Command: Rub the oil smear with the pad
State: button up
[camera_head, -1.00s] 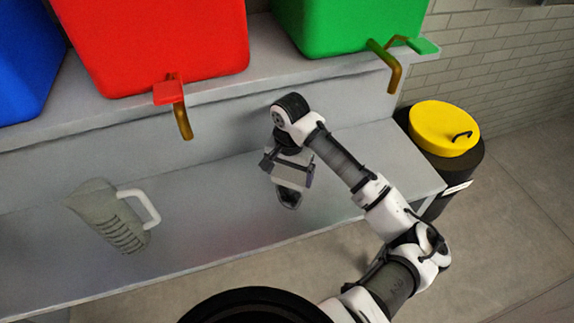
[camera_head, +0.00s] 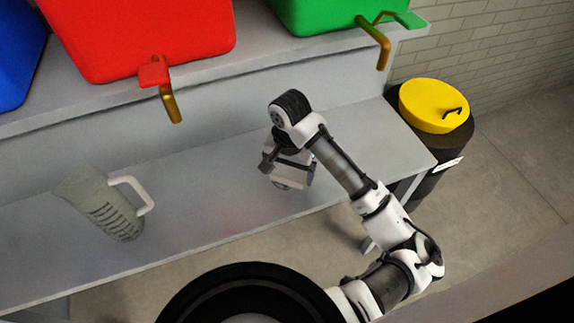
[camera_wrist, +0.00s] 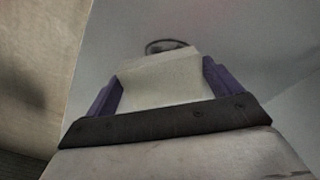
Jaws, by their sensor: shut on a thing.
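My gripper (camera_head: 288,172) is over the grey lower shelf (camera_head: 215,205), pointing down. In the wrist view its purple fingers (camera_wrist: 163,90) are shut on a pale, block-shaped pad (camera_wrist: 165,80). I cannot tell whether the pad touches the shelf.
A grey-green jug (camera_head: 100,205) with a white handle stands on the shelf at left. Red (camera_head: 150,35) and green (camera_head: 330,12) containers with taps stand on the upper ledge. A black bin with a yellow lid (camera_head: 433,105) stands right.

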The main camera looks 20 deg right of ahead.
aim_at(276, 165)
jog(key=shift+s+p, duration=0.35)
jog(key=shift+s, duration=1.6)
jog(key=shift+a+p, duration=0.45)
jog(key=shift+a, duration=0.5)
jog(key=shift+w+a+p, duration=0.15)
jog(key=shift+w+p, duration=0.4)
jog(key=shift+w, duration=1.45)
jog(key=shift+w+p, duration=0.75)
jog(key=shift+w, duration=1.1)
jog(key=shift+w+a+f, duration=0.1)
jog(key=shift+w+a, duration=0.05)
jog(key=shift+w, duration=2)
